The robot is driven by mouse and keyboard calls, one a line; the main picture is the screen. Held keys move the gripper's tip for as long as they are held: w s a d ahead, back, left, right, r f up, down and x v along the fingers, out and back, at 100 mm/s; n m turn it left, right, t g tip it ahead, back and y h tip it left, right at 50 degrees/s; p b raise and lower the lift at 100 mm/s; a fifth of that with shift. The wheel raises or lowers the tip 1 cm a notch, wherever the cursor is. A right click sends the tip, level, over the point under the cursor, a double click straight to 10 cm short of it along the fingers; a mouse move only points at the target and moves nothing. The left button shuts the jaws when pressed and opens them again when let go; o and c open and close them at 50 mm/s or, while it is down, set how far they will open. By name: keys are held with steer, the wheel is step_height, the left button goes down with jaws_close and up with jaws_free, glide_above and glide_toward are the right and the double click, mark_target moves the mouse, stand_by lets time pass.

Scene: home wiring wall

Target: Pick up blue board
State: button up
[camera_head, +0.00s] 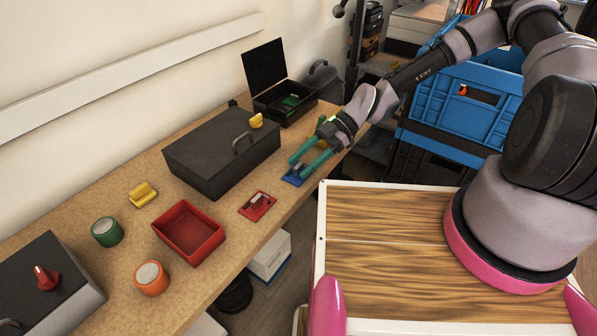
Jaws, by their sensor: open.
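The blue board (291,180) lies flat on the wooden bench near its front edge, right of the red board. My gripper (298,166) has teal fingers and is open. It reaches in from the right, with its fingertips over or beside the blue board. The fingers cover part of the board. I cannot tell whether they touch it.
On the bench (115,265) are a red board (257,206), a red tray (188,231), a closed black box (221,150), an open black box (281,104) with a green board (291,100), a green roll (107,232) and an orange roll (151,278). Blue crates (468,100) stand behind my arm.

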jaws_close()
steer(key=shift+r, duration=0.1)
